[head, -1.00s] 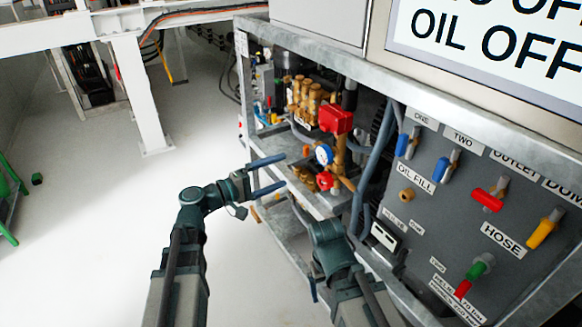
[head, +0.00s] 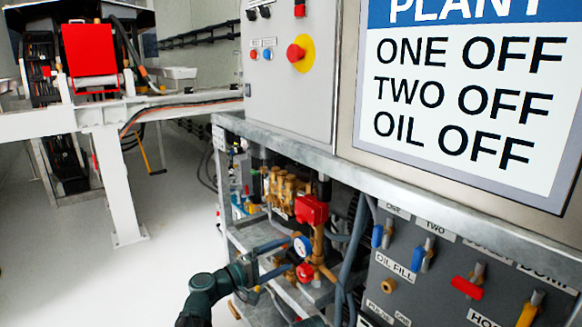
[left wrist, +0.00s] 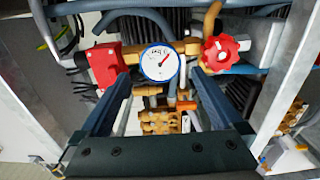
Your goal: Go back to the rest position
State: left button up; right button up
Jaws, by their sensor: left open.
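My left gripper (head: 284,256) is open and empty in the head view, its two dark blue fingers pointing right at the pump bay. It appears in front of a round pressure gauge (head: 302,246) and a red knob (head: 304,272). In the left wrist view the open fingers (left wrist: 160,78) frame the white-faced gauge (left wrist: 160,63) from either side, with nothing between them. I cannot tell whether a finger touches anything.
A red box (head: 311,210) and brass pump parts (head: 283,187) sit inside the metal frame. The control panel (head: 400,285) with coloured levers is at the right, beneath a large sign (head: 462,110). A white steel stand (head: 117,185) is at the left. The floor between is clear.

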aim_at(300, 248)
pick_arm(q)
jog(key=shift+x, duration=2.6)
jog(key=shift+s, duration=0.1)
